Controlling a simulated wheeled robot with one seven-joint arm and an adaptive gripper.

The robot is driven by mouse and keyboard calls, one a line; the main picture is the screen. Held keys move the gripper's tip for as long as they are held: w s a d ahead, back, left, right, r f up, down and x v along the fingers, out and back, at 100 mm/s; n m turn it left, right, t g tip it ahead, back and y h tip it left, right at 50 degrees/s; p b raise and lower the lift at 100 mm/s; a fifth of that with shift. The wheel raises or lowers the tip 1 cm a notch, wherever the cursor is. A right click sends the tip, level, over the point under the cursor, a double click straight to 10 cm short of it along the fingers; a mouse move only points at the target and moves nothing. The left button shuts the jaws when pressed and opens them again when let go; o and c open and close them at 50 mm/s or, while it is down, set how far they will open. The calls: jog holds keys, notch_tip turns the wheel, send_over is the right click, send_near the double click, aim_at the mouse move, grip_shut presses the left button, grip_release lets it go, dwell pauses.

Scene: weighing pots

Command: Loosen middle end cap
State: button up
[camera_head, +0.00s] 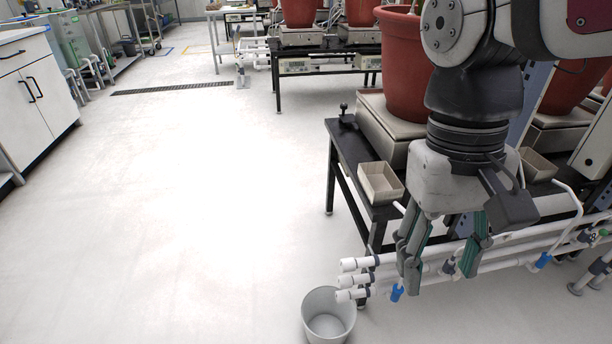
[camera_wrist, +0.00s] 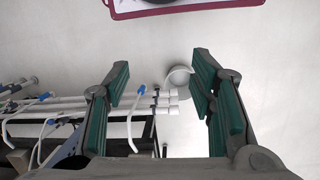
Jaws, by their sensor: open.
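Three white pipes run side by side below the bench and end in white caps. The middle end cap (camera_head: 345,281) sits between the upper and lower caps in the head view, at the left ends of the pipes. The pipe ends also show in the wrist view, where the middle cap (camera_wrist: 174,101) lies between the fingers. My gripper (camera_head: 441,268) is open, with green pads, and is right of the caps in the head view. In the wrist view my gripper (camera_wrist: 160,82) has nothing between its pads at close range; the caps appear farther off.
A grey bucket (camera_head: 328,316) stands on the floor below the pipe ends. The black bench (camera_head: 345,150) holds a beige tray (camera_head: 380,182) and a red pot (camera_head: 402,85) on a scale. Blue valve handles (camera_head: 397,292) stick out from the pipes. The floor to the left is clear.

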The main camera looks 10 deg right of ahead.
aim_at(339, 284)
jog(key=w+a+f+m+g+h, duration=0.25)
jog(key=w+f, duration=0.25)
jog(key=w, duration=0.7)
jog(key=w+a+f+g+h, duration=0.1)
jog(key=w+a+f+h, duration=0.25)
jog(key=f, duration=0.25)
jog(key=w+a+f+h, duration=0.2)
jog(key=w+a+f, duration=0.1)
jog(key=w+f, duration=0.25)
jog(key=a+f+n+t+h, duration=0.15)
jog(key=f+t+h, duration=0.4)
jog(key=f, duration=0.95)
jog(key=a+f+t+h, duration=0.2)
jog(key=f+t+h, duration=0.4)
jog(key=f, duration=1)
jog(key=shift+t+y, duration=0.3)
jog(key=shift+y, duration=0.15)
jog(key=b+x, duration=0.1)
jog(key=x, duration=1.2)
jog(key=shift+w+d+r, duration=0.15)
jog(key=shift+w, duration=0.15)
jog(key=c, duration=1.2)
